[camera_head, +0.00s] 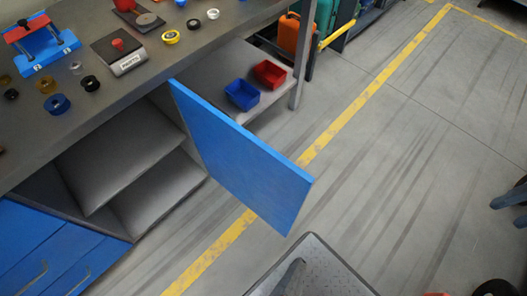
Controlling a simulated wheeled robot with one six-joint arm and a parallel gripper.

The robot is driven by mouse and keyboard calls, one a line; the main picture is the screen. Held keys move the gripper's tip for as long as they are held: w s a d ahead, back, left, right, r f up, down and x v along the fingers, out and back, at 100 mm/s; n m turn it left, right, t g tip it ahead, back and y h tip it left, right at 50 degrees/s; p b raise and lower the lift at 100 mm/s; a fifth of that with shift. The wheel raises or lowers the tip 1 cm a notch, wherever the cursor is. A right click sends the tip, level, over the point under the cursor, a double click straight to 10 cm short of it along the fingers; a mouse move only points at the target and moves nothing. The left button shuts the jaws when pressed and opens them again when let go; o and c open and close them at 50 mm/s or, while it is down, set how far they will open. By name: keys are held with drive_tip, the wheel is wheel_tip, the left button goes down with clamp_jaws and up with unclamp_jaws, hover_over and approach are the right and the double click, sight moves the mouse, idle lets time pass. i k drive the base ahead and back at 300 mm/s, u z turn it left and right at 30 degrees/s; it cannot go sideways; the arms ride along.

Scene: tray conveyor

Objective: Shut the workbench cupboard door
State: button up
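The blue cupboard door (240,155) stands wide open in the head view. Its hinge side meets the right side of the cupboard opening under the workbench (130,90). Its free edge sticks out over the floor to the lower right. No handle shows on the face I see. The cupboard (120,165) is open to view, with a grey shelf inside, and looks empty. My gripper is not in view.
Blue drawers (45,250) with handles are left of the cupboard. Red (270,73) and blue (242,94) bins sit on a low shelf behind the door. Small parts and a scale (120,52) are on the benchtop. The floor right of the door is clear.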

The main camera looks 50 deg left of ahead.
sight(276, 189)
drive_tip(key=i, duration=4.45)
drive_tip(key=u, duration=5.2)
drive_tip(key=i, duration=1)
drive_tip(key=u, duration=0.3)
